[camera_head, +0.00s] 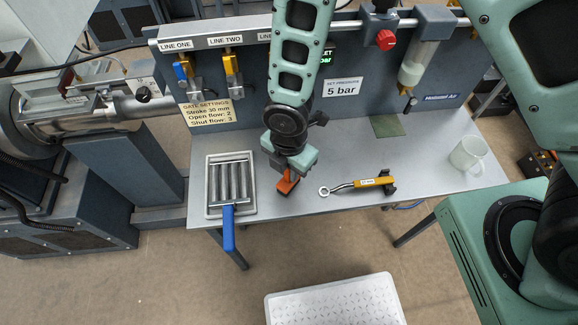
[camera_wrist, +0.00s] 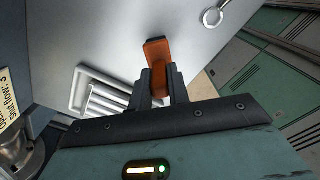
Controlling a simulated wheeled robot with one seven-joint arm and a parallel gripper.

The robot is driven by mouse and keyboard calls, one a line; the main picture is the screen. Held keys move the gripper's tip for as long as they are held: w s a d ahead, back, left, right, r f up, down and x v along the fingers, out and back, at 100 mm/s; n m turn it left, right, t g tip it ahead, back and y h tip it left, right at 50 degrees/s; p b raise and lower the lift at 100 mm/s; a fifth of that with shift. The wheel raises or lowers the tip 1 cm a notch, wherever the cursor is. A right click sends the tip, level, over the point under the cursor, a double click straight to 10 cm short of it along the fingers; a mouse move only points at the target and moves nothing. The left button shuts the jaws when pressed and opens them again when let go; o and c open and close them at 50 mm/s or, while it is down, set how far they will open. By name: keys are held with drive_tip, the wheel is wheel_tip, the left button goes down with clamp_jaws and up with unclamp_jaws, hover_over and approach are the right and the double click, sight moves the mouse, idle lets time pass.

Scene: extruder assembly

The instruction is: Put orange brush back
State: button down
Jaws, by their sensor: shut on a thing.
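The orange brush (camera_head: 286,186) is in my gripper (camera_head: 287,176), over the table between the metal tray and the wrench. In the wrist view the brush (camera_wrist: 157,58) stands out between the two dark fingers of my gripper (camera_wrist: 160,85), which are shut on it. Its far end is dark. Whether the brush touches the table I cannot tell.
A metal tray (camera_head: 212,212) with rollers and a blue-handled tool (camera_head: 229,228) lie at the table's left. A yellow-and-black wrench (camera_head: 362,184) lies to the right. A panel with valves (camera_head: 232,75) stands behind.

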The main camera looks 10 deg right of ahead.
drive_tip(key=shift+f, duration=0.15)
drive_tip(key=c, duration=1.3)
unclamp_jaws()
wheel_tip(320, 180, up, 12)
drive_tip(key=r+b, duration=0.1)
drive_tip(key=s+d+r+m, duration=0.2)
drive_tip(key=s+r+m, duration=0.1)
drive_tip(key=m, duration=0.3)
drive_tip(key=s+d+r+m, duration=0.3)
drive_tip(key=s+r+m, duration=0.1)
drive_tip(key=m, duration=0.2)
drive_tip(key=s+d+r+m, duration=0.3)
drive_tip(key=s+r+m, duration=0.1)
drive_tip(key=m, duration=0.3)
drive_tip(key=shift+s+r+y, duration=0.2)
drive_tip(key=shift+r+y, duration=0.1)
drive_tip(key=shift+r, duration=0.05)
